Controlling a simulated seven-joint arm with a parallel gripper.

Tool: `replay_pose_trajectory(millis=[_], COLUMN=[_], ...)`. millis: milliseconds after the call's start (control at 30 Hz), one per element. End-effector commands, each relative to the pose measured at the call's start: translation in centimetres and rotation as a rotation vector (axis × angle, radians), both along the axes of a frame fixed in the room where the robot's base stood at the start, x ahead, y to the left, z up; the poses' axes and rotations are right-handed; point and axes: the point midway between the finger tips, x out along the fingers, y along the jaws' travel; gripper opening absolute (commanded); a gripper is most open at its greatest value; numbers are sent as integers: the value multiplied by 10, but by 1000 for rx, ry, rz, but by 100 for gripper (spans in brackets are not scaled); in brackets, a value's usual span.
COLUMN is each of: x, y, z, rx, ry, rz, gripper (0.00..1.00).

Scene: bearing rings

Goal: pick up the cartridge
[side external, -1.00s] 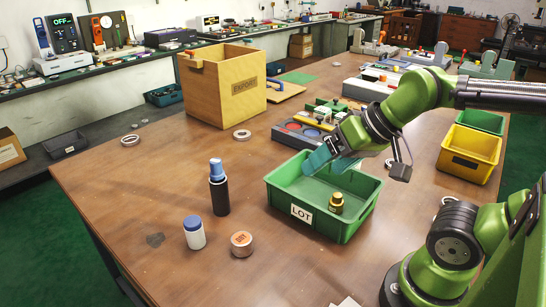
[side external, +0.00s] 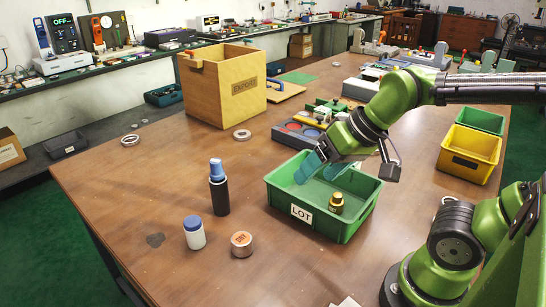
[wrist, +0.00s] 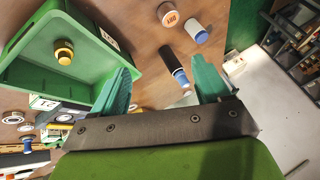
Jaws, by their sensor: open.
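A black cylinder with a blue top (side external: 219,188), which looks most like the cartridge, stands upright on the table left of the green LOT bin. It also shows in the wrist view (wrist: 174,63), in the gap between my fingers but farther off. My gripper (side external: 309,168) is open and empty, over the LOT bin and right of the cylinder, not touching it. Its two teal fingers are spread in the wrist view (wrist: 161,85). A small brass-coloured fitting (side external: 336,203) stands inside the bin.
The green LOT bin (side external: 343,229) lies under my gripper. A white bottle with a blue cap (side external: 194,233) and a copper-coloured round tin (side external: 242,244) stand in front of the cylinder. A wooden box (side external: 222,88) stands behind.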

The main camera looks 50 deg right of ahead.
Motion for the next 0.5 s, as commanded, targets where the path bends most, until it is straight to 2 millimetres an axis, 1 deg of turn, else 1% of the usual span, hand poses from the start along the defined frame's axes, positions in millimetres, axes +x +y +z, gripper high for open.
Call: replay_pose_trajectory(millis=[33, 67, 267, 300, 367, 500], x=[12, 20, 81, 94, 113, 156], y=[6, 10, 40, 47, 58, 87], z=[-2, -1, -3, -5, -10, -28], rx=[-6, -12, -69, -82, -106, -167], ry=[36, 55, 193, 219, 259, 346], rz=[26, 41, 157, 181, 216, 294], gripper=[76, 76, 76, 76, 76, 76])
